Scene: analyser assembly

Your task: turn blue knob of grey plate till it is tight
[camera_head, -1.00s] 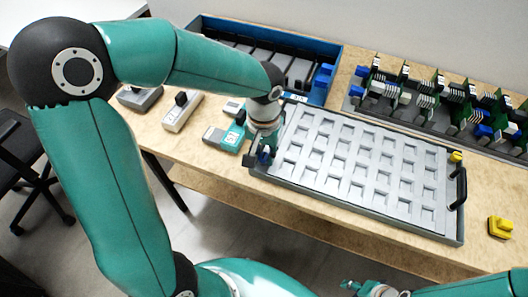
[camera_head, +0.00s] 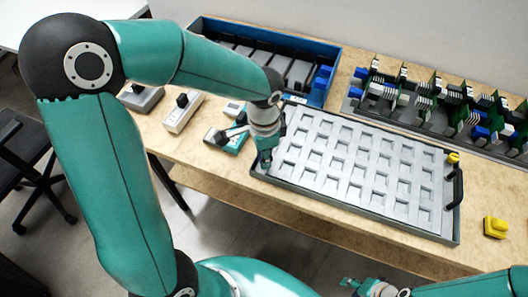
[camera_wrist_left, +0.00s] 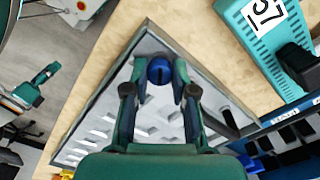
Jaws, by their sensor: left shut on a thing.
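The grey plate (camera_head: 330,200) lies on the wooden table, a flat tray with rows of square recesses. The blue knob (camera_wrist_left: 160,69) is at the plate's corner in the left wrist view, round and with a dark slot across it. My left gripper (camera_wrist_left: 160,78) is shut on the blue knob, one finger on each side. In the head view my left gripper (camera_head: 265,162) is at the plate's left corner and hides the knob. My right gripper (camera_head: 350,284) is low in the head view, away from the plate, too small to read its jaws.
A yellow knob (camera_head: 453,158) and black handle (camera_head: 457,187) are at the plate's right end. A blue crate (camera_head: 315,97) and a rack of green boards (camera_head: 430,92) stand behind. Teal (camera_head: 228,142) and pale devices (camera_head: 182,113) stand left. A yellow piece (camera_head: 495,227) lies right.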

